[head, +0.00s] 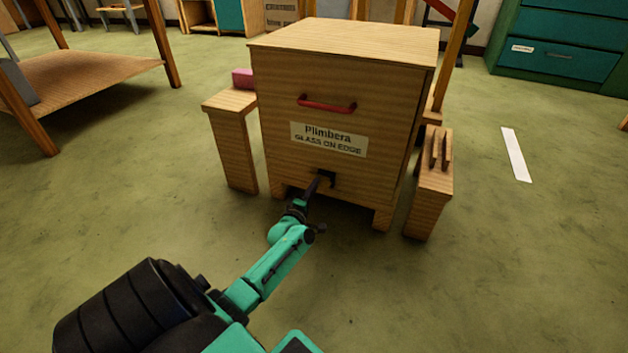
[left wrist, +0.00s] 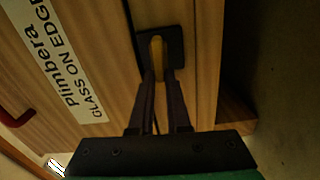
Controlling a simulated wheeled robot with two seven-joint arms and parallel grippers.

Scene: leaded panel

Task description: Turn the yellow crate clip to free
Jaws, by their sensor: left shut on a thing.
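The wooden crate (head: 345,90) stands upright ahead of me, with a red handle (head: 327,104) and a label reading "Plimbera GLASS ON EDGE" (head: 329,139). The yellow crate clip (left wrist: 157,50) shows in the left wrist view, on a dark plate (left wrist: 174,44) low on the crate's front. My left gripper (left wrist: 160,76) is shut on the clip's near end. In the head view my left gripper (head: 318,180) reaches the dark plate and hides the clip. In the left wrist view the clip lies in line with the fingers. My right gripper is in neither view.
Wooden side blocks stand left (head: 232,140) and right (head: 430,195) of the crate; the left one bears a pink block (head: 242,78). A wooden table (head: 85,80) is at the left, teal drawers (head: 560,50) at the back right. The green floor in front is clear.

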